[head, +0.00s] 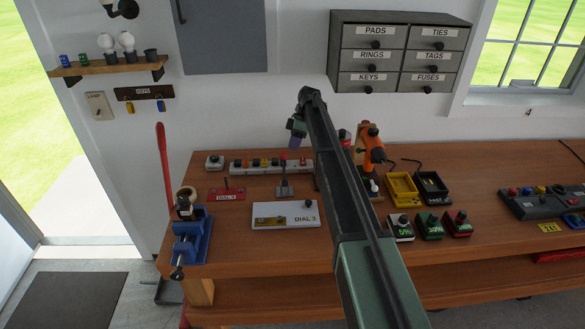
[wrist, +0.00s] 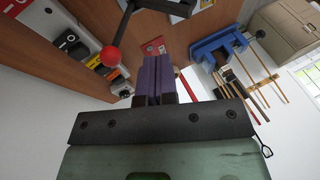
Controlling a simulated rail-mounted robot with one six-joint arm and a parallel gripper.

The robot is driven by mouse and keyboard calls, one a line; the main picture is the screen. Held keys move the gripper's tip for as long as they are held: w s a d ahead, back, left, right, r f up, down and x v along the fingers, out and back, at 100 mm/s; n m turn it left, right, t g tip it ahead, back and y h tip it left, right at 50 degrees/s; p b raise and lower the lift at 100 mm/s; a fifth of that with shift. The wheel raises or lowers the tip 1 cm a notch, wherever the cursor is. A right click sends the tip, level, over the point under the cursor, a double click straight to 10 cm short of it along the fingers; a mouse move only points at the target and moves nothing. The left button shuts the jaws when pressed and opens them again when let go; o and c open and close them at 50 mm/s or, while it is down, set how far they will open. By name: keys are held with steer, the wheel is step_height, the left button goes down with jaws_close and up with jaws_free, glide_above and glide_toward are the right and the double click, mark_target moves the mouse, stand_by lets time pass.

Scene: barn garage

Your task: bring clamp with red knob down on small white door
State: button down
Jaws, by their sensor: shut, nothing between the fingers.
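My gripper (head: 294,141) hangs above the back of the workbench, with its purple fingers closed together and empty. In the wrist view the fingers (wrist: 155,80) point toward the bench. The clamp (head: 284,190) stands on the bench with its lever up. Its red knob (wrist: 110,56) is on the end of a dark lever, to the left of the fingers and apart from them. I cannot pick out the small white door for certain. A white panel marked DIAL 3 (head: 270,222) lies in front of the clamp, with a brass piece on it.
A power strip (head: 245,167) with several coloured switches lies behind the clamp. A red panel (head: 226,195) and a blue vise (head: 190,240) are to the left. An orange drill (head: 371,145) and a yellow tray (head: 402,188) are to the right.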

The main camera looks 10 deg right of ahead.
mark_target(284, 169)
steer(key=shift+s+r+n, duration=0.1)
steer(key=shift+s+n, duration=0.35)
steer(key=shift+n, duration=0.45)
steer(key=shift+a, duration=0.1)
steer(key=b+x, duration=0.9)
steer(key=x, duration=0.1)
steer(key=shift+s, duration=0.15)
steer(key=shift+r, duration=0.1)
steer(key=shift+a, duration=0.1)
